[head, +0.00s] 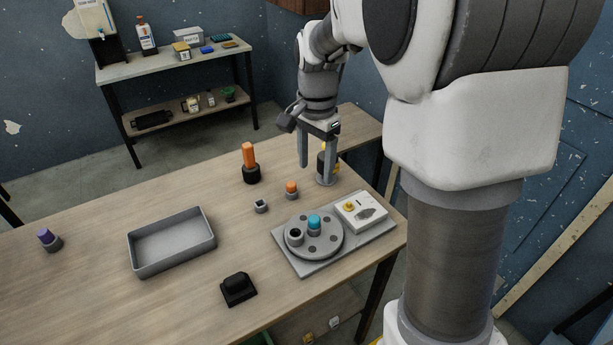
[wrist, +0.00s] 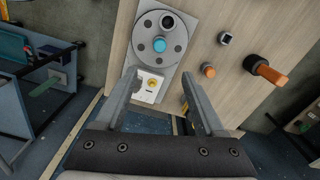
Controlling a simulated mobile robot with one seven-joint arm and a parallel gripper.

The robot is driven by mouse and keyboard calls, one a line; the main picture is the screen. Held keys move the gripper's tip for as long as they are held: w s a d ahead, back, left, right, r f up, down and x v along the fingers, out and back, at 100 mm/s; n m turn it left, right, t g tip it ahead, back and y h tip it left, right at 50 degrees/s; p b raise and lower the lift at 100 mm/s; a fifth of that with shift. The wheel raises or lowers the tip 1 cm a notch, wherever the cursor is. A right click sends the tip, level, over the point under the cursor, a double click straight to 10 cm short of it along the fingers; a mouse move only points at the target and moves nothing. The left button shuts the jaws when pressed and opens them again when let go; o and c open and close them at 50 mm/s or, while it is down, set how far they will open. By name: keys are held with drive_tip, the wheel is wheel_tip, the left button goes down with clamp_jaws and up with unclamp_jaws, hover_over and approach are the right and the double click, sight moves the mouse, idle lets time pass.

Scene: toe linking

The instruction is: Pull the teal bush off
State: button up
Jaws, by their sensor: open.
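The teal bush (head: 314,221) stands upright on a round grey turntable disc (head: 328,243), seated in a grey collar. It also shows in the wrist view as a teal round top (wrist: 159,46). Beside it on the disc is a grey ring with a dark hole (head: 295,236). My gripper (head: 315,173) is open and empty, above the far side of the table, behind and clear of the bush.
A white control box (head: 361,211) with a yellow button sits right of the disc on the same plate. An orange-topped piece (head: 291,188), an orange-handled tool (head: 249,160), a small grey block (head: 261,205), a black block (head: 238,288) and a grey tray (head: 140,262) stand around.

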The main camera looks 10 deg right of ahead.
sight(314, 218)
wheel_tip(314, 218, down, 16)
drive_tip(key=shift+f+b, duration=0.25)
drive_tip(key=shift+b, duration=0.15)
clamp_jaws()
drive_tip(key=c, duration=0.6)
unclamp_jaws()
clamp_jaws()
drive_tip(key=shift+r, duration=0.2)
idle(0.6)
drive_tip(key=shift+w+r+p, duration=0.1)
drive_tip(key=shift+r+p, duration=0.35)
drive_tip(key=shift+r, duration=0.1)
